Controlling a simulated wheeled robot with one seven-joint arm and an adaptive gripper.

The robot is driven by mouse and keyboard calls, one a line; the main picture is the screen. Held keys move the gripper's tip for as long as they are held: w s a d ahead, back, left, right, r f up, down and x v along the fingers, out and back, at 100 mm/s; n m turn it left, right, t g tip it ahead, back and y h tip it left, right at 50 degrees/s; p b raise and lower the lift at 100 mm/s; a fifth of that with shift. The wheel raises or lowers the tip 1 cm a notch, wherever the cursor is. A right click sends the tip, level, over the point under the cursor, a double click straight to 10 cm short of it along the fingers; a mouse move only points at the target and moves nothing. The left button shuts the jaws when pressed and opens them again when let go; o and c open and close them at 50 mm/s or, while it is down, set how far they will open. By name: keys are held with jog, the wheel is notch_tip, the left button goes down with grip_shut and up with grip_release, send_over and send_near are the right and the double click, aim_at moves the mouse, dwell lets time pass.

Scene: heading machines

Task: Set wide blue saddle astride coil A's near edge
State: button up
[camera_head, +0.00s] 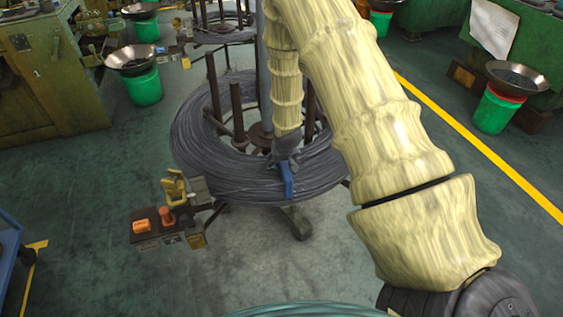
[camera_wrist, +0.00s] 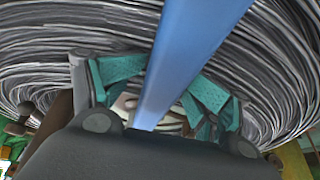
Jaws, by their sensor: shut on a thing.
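The large grey wire coil (camera_head: 225,180), which I take to be coil A, lies on a stand with upright posts. The blue saddle (camera_head: 287,179) is at the coil's near edge, its blue face hanging over the outer side. My gripper (camera_head: 285,156) is just above and behind it, shut on it. In the wrist view the saddle (camera_wrist: 190,55) runs up between the teal fingers of my gripper (camera_wrist: 160,95), with coil wire (camera_wrist: 60,45) on both sides. I cannot tell whether the saddle rests on the wire or is held just above; its far leg is hidden.
Another coil stand (camera_head: 225,32) is behind. Green bins (camera_head: 145,85) with metal bowls stand left and right. The floor in front is clear.

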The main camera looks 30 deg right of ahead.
jog(key=shift+s+f, duration=0.45)
jog(key=shift+s, duration=0.1)
jog(key=shift+s+r, duration=0.1)
jog(key=shift+r, duration=0.45)
jog(key=v, duration=0.7)
jog(key=w+v, duration=0.1)
jog(key=v, duration=0.3)
jog(key=shift+r, duration=0.3)
notch_tip(320, 180, up, 7)
jog(key=p, duration=0.5)
jog(key=shift+p, duration=0.35)
jog(key=shift+s+a, duration=0.1)
jog(key=s+a+f+n+g, duration=0.1)
jog(key=s+a+f, duration=0.4)
jog(key=s+f, duration=0.25)
jog(key=s+a+f+n+g+y, duration=0.1)
jog(key=s+a+f, duration=0.4)
jog(key=s, duration=0.4)
jog(key=s+a+f+n+g, duration=0.1)
jog(key=s+a+f, duration=0.3)
jog(key=s+f, duration=0.4)
jog(key=s+a+f, duration=0.1)
jog(key=s+a, duration=0.1)
jog(key=s, duration=0.4)
jog(key=s+a+f+g, duration=0.1)
jog(key=s+a+f, duration=0.1)
jog(key=s, duration=0.4)
jog(key=shift+a+f+n+y, duration=0.2)
jog(key=shift+a+n+y, duration=0.1)
jog(key=shift+a+n, duration=0.1)
